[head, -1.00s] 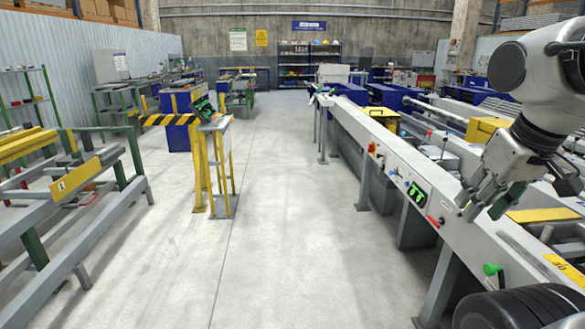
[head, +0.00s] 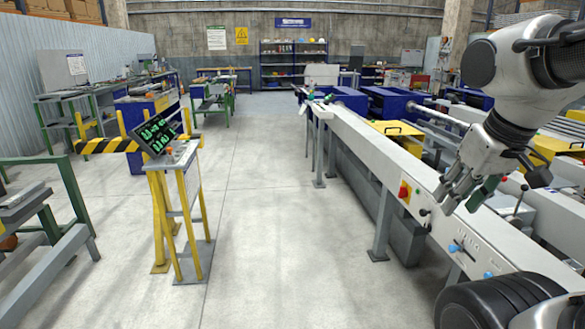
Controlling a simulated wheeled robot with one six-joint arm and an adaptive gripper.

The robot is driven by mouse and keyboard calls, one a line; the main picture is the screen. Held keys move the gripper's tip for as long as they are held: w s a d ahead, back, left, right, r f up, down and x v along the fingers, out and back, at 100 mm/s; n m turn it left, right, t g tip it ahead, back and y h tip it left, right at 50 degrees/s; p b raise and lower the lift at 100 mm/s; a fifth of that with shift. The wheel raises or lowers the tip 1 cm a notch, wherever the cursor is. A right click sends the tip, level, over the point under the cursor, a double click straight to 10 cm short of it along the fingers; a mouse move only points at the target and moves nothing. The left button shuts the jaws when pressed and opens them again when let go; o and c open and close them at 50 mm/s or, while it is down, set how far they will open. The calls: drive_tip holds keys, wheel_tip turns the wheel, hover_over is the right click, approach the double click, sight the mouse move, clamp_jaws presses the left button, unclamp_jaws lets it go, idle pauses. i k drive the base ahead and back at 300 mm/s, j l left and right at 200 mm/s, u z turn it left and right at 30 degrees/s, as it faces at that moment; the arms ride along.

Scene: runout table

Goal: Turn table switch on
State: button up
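The long light-grey runout table (head: 375,150) runs away from me on the right. Nearer to me on the same face are two blue-tipped controls, one (head: 453,247) to the left and one (head: 488,275) to the right. I cannot tell which control is the table switch, or its setting. My gripper (head: 462,207) is at the table's near edge, right of the red switch, its fingers spread and empty. It appears apart from all controls.
A yellow stand with a green-lit screen (head: 158,132) stands left of the aisle, beside a black-and-yellow striped barrier (head: 108,146). A green-and-grey rack (head: 45,230) is at the near left. The concrete floor (head: 265,230) between is clear.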

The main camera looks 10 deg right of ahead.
sight(403, 193)
drive_tip(key=i+z, duration=0.1)
drive_tip(key=i, duration=0.45)
drive_tip(key=i+j+z, duration=0.1)
drive_tip(key=i, duration=0.45)
drive_tip(key=i+j+z, duration=0.1)
drive_tip(key=i, duration=0.45)
drive_tip(key=i+j+z, duration=0.1)
drive_tip(key=z, duration=0.85)
